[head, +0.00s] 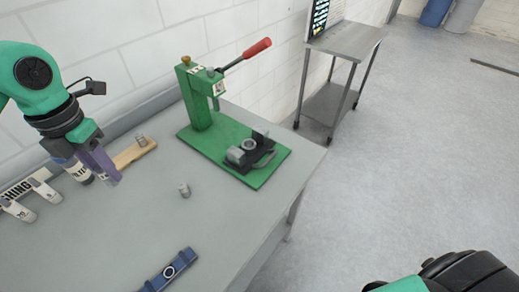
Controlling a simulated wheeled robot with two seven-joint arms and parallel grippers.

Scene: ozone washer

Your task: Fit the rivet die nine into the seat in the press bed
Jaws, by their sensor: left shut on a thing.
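My left gripper (110,179), with purple-grey fingers, hangs over the left side of the table. It is shut on a pale labelled cylinder (75,169) that looks like a die. The cylinder's number is too small to read and its grip is partly hidden by the finger. The green press (198,108) with a red-tipped lever stands at the back, right of the gripper. Its green bed (270,175) carries a dark block with a round, ring-like seat (249,144). The gripper is well to the left of this seat. My right gripper is out of view.
Similar pale labelled cylinders (45,189) lie by a lettered strip at the left. A small metal cylinder (185,190) stands between gripper and press. A blue tool (169,271) lies at the front. A metal cart (345,42) stands beyond.

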